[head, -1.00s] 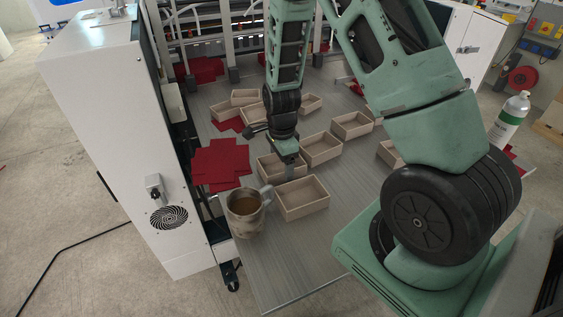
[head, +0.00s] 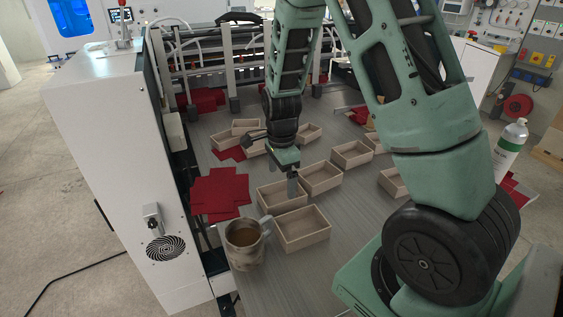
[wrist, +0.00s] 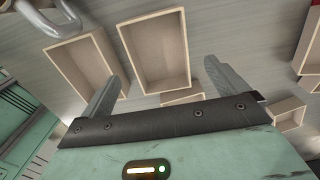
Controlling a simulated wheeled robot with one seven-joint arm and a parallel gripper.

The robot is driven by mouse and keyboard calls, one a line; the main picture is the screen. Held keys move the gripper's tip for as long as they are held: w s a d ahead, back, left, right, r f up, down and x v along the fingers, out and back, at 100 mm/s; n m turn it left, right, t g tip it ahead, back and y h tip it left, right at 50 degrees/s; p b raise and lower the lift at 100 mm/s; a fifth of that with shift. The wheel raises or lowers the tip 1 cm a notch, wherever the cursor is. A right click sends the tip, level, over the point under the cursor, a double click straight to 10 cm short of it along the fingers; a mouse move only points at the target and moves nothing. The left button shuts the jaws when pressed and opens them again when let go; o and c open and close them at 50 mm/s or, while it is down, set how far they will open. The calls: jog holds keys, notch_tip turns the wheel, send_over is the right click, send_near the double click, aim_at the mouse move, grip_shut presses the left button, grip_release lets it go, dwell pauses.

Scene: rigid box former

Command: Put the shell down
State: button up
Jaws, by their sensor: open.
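The shells are pale tan open-topped boxes on the grey table. In the head view, one shell (head: 268,201) stands under my gripper (head: 292,185), and another shell (head: 304,242) stands in front of it, beside the mug. In the wrist view, my gripper (wrist: 165,84) has its two fingers spread apart with nothing gripped. One shell (wrist: 155,52) shows below and between the fingers, and another shell (wrist: 83,72) lies to its left, partly behind the left finger. Both rest upright on the table. The fingers look apart from the shells' walls.
A mug (head: 246,258) with brown liquid stands at the table's near left corner, close to the front shell. Red sheets (head: 220,190) lie along the left edge. Several other shells (head: 351,155) stand behind and to the right. A white machine cabinet (head: 110,150) borders the left.

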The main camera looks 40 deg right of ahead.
notch_tip(320, 180, up, 5)
jog(key=s+a+r+n+y, duration=0.1)
jog(key=s+a+r+n, duration=0.15)
jog(key=a+n, duration=0.45)
jog(key=s+a+r+n, duration=0.2)
jog(key=s+a+n, duration=0.25)
jog(key=a, duration=0.45)
jog(key=s+a+r+n, duration=0.1)
jog(key=s+a+n, duration=0.3)
jog(key=s+n, duration=0.3)
jog(key=s+a+r+n, duration=0.1)
jog(key=s+a+n, duration=0.4)
jog(key=s+n, duration=0.3)
jog(key=shift+a+r+n, duration=0.3)
jog(key=shift+r+n, duration=0.1)
jog(key=shift+n, duration=0.85)
jog(key=shift+f+b, duration=0.1)
jog(key=shift+b, duration=0.25)
